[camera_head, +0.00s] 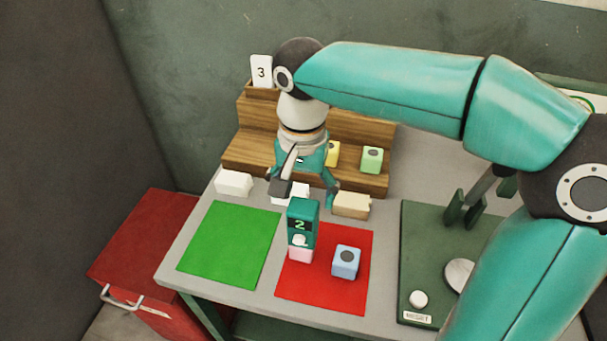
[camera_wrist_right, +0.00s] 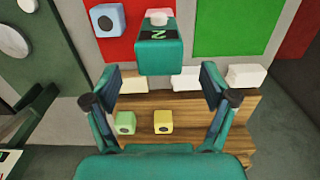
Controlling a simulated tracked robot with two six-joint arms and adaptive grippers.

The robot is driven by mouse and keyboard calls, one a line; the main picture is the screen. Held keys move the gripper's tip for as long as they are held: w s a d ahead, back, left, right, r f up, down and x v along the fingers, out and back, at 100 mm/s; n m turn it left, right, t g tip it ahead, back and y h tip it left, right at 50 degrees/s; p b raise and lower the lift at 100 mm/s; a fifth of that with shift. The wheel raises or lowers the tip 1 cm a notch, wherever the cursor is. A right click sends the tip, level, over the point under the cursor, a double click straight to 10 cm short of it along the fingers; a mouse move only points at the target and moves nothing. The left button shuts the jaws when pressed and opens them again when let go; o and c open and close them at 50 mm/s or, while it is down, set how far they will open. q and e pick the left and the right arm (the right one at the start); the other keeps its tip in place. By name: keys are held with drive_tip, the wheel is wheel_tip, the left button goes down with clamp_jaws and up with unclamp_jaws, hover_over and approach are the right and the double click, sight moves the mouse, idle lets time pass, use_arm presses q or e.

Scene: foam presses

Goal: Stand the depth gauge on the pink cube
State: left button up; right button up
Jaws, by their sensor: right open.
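The depth gauge (camera_head: 303,213) is a teal upright block with a dark display reading 2. It stands directly above the pink cube (camera_head: 300,255), seemingly resting on it, at the red mat's left part. The gauge's lower front covers most of the cube. My right gripper (camera_head: 306,194) is open, just behind the gauge, fingers spread. In the right wrist view the gauge (camera_wrist_right: 157,58) shows just past the open fingertips (camera_wrist_right: 161,80), with gaps on both sides. My left gripper is in neither view.
A blue cube (camera_head: 346,261) stands on the red mat (camera_head: 322,297); the green mat (camera_head: 229,244) is bare. Pale blocks (camera_head: 234,182) lie behind. Wooden steps (camera_head: 258,148) hold yellow (camera_head: 333,153) and green cubes (camera_head: 372,159). A dark green fixture (camera_head: 420,255) stands right.

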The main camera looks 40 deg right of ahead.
drive_tip(key=shift+r, duration=1.85)
drive_tip(key=shift+f, duration=0.1)
